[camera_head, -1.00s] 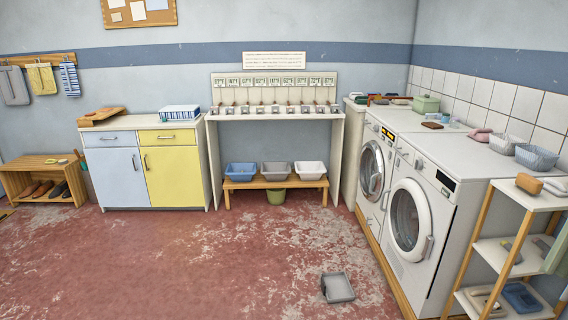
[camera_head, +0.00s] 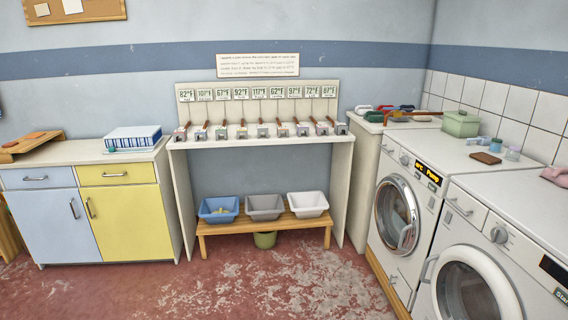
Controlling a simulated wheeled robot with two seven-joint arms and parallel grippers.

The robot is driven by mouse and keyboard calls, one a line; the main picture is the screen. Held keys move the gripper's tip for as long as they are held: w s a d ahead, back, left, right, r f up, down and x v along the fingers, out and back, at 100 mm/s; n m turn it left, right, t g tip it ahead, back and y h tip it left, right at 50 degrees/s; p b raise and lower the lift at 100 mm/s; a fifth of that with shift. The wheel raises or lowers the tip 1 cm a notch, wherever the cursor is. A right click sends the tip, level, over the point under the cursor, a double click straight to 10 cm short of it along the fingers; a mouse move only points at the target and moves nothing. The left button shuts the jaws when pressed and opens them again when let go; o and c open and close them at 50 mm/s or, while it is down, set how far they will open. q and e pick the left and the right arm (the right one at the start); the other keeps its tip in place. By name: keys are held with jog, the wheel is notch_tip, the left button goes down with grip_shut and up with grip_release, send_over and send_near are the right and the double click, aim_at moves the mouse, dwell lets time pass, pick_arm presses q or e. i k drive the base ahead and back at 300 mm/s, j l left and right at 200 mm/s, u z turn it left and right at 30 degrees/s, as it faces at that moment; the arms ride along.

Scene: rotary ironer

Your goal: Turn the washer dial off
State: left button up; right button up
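Two white front-loading washers stand along the right wall. The farther washer (camera_head: 412,247) has a round door, a lit orange display (camera_head: 428,174) and a small dial (camera_head: 404,160) on its panel. The nearer washer (camera_head: 448,240) has a round door, a larger grey dial (camera_head: 499,234) and a dark display (camera_head: 553,268) that is partly cut off by the right edge. I cannot tell the setting of either dial. Neither of my grippers shows in the view.
A white stand (camera_head: 254,143) with several levers under temperature labels is at the back. A wooden bench (camera_head: 270,226) below it holds three tubs. A blue and yellow cabinet (camera_head: 121,212) is at left. The red floor (camera_head: 220,290) in front is clear.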

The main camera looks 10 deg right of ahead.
aim_at(404, 159)
jog(key=i+j+z, duration=0.1)
jog(key=i+z, duration=0.3)
jog(key=i+j+z, duration=0.25)
jog(key=i+z, duration=0.2)
jog(key=i+j+z, duration=0.7)
jog(key=z, duration=0.15)
jog(key=i+j+z, duration=0.2)
jog(key=j+z, duration=0.2)
jog(key=j, duration=0.3)
